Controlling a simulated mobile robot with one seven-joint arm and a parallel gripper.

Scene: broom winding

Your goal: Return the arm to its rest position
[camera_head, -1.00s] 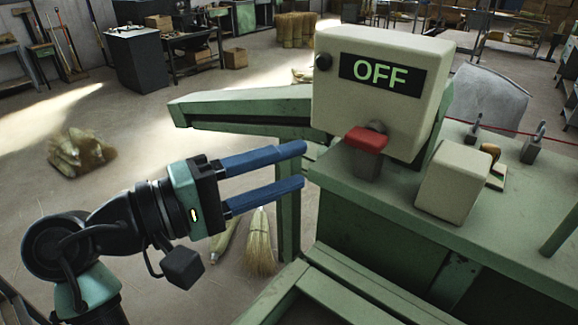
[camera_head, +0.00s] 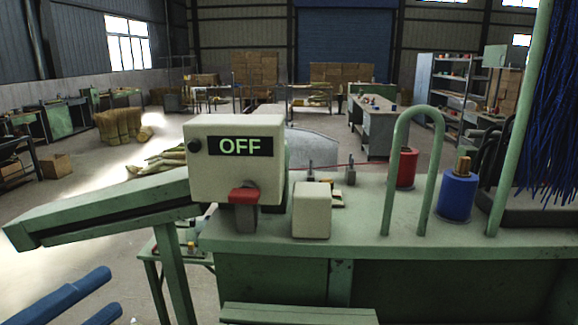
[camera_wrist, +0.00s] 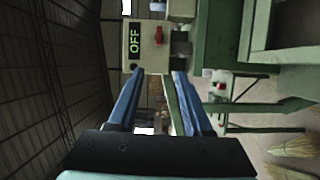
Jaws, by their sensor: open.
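My gripper (camera_head: 112,289) shows at the lower left edge of the head view as two parallel blue fingers, apart and with nothing between them. In the wrist view my gripper (camera_wrist: 160,76) is also open and empty, its fingers pointing toward the control box. The cream control box (camera_head: 236,160) reads OFF in green and stands on the green machine (camera_head: 350,232). A red switch lever (camera_head: 244,195) is on its front. The control box also shows in the wrist view (camera_wrist: 152,45), turned sideways. The rest of my arm is out of the head view.
A cream block (camera_head: 312,210), a green hoop (camera_head: 388,165) and red (camera_head: 407,168) and blue spools (camera_head: 457,195) are on the machine. Open floor lies left.

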